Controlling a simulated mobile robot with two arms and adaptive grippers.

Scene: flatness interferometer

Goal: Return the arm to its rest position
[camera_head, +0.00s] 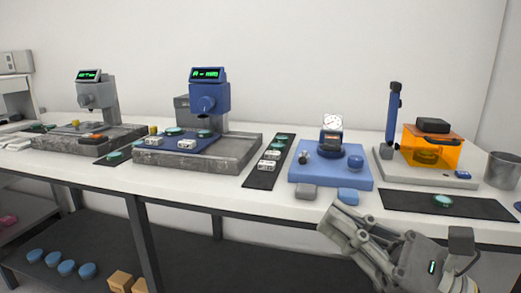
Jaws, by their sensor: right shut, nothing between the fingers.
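My right gripper (345,231) is at the lower right, in front of the bench's front edge, with its fingers pointing up and left. It is shut and holds nothing. Its arm comes in from the lower right corner. My left gripper is not in view. The blue interferometer-like instrument (209,97) with a green-lit display stands on a grey stone base (235,153) at the middle left. A second, grey instrument (95,95) stands farther left.
The white bench top (230,188) runs across the view. A blue plate with a dial gauge (332,122), an orange box (432,150), a metal cup (502,170) and a black mat (470,206) with a green disc are near the gripper. Blue discs (67,267) lie on the lower shelf.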

